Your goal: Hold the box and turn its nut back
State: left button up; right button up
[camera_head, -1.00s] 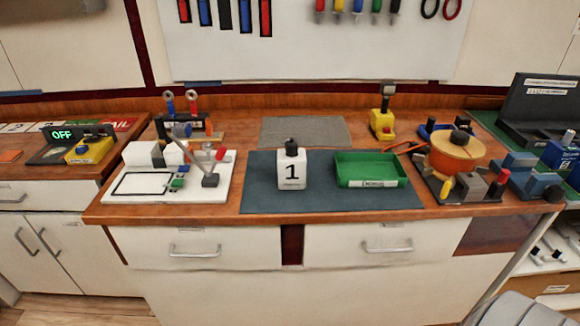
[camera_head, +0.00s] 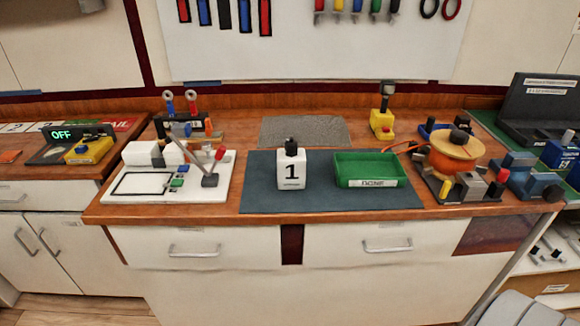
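A white box (camera_head: 291,172) marked with a black 1 stands upright on the dark blue mat (camera_head: 262,203), near the middle of the counter. A black nut or knob (camera_head: 291,147) sits on top of the box. A green tray (camera_head: 370,169) with a white label stands on the same mat, just right of the box and apart from it. It looks empty. Neither of my grippers shows in the head view.
A white board with a lever (camera_head: 170,170) lies left of the mat. An orange round device (camera_head: 452,155) and grey-blue blocks (camera_head: 522,175) crowd the right. A yellow device (camera_head: 382,118) stands behind, beside a bare grey mat (camera_head: 305,131).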

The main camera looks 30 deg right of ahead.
aim_at(291, 147)
jog(key=z, duration=0.95)
jog(key=j, duration=0.1)
